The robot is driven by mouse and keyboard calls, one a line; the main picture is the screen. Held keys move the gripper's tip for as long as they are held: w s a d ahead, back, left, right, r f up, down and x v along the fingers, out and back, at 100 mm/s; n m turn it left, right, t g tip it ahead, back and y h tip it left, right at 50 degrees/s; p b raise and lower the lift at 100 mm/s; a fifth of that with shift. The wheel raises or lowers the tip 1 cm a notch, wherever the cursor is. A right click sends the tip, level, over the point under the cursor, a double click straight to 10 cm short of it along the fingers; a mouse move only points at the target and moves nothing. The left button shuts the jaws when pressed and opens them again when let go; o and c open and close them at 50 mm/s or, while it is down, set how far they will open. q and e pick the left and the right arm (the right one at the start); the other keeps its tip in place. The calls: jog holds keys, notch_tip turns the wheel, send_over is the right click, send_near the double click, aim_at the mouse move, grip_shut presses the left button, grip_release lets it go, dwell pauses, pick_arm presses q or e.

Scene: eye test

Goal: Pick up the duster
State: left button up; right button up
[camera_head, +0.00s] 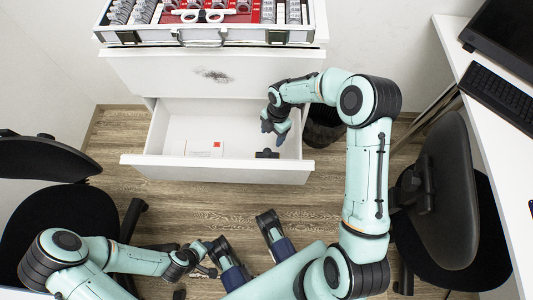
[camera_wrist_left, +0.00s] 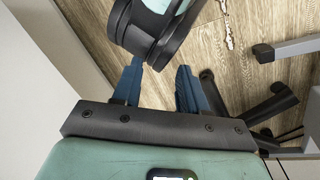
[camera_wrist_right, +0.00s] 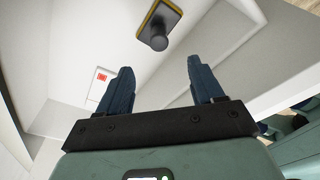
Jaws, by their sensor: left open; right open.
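The duster (camera_head: 267,154) looks like a small dark block lying in the open white drawer (camera_head: 228,173), near its front right. In the right wrist view the duster (camera_wrist_right: 170,14) is black with a yellow edge and a round knob, ahead of the fingers. My right gripper (camera_head: 274,132) is open and empty over the drawer's right part, behind the duster and apart from it. Its two blue fingers show in the right wrist view (camera_wrist_right: 156,85). My left gripper (camera_head: 208,258) is low at the bottom of the head view, far from the drawer. Its open fingers show in the left wrist view (camera_wrist_left: 158,86).
A white card with a red mark (camera_head: 204,148) lies in the drawer. An open case (camera_head: 222,36) stands on the cabinet. A dark bin (camera_head: 322,130) is right of the drawer. Black chairs stand left (camera_head: 60,215) and right (camera_head: 445,190). A desk (camera_head: 490,115) holds a keyboard.

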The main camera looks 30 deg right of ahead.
aim_at(267, 151)
jog(key=f, duration=0.2)
jog(key=f+b, duration=0.1)
jog(key=f, duration=0.1)
jog(key=a+f, duration=0.1)
jog(key=f, duration=0.2)
jog(key=shift+s+a, duration=0.1)
jog(key=shift+s, duration=0.1)
jog(key=shift+w+a+f+b, duration=0.15)
jog(key=shift+f+b, duration=0.25)
jog(key=shift+f, duration=0.6)
jog(key=shift+s+a+f+b, duration=0.1)
jog(key=shift+a+f+b, duration=0.2)
jog(key=shift+f, duration=0.75)
jog(key=shift+w+a+f+b, duration=0.1)
jog(key=shift+f+b, duration=0.35)
jog(key=shift+f, duration=0.55)
pick_arm(q)
jog(key=w+a+f+t, duration=0.1)
jog(key=w+a+f, duration=0.1)
jog(key=w, duration=0.3)
jog(key=shift+w+a+f+t+y, duration=0.25)
jog(key=shift+a+f+t+y, duration=0.15)
jog(key=shift+f, duration=0.4)
pick_arm(e)
jog(key=shift+c, duration=0.4)
grip_shut()
jog(key=shift+r, duration=0.15)
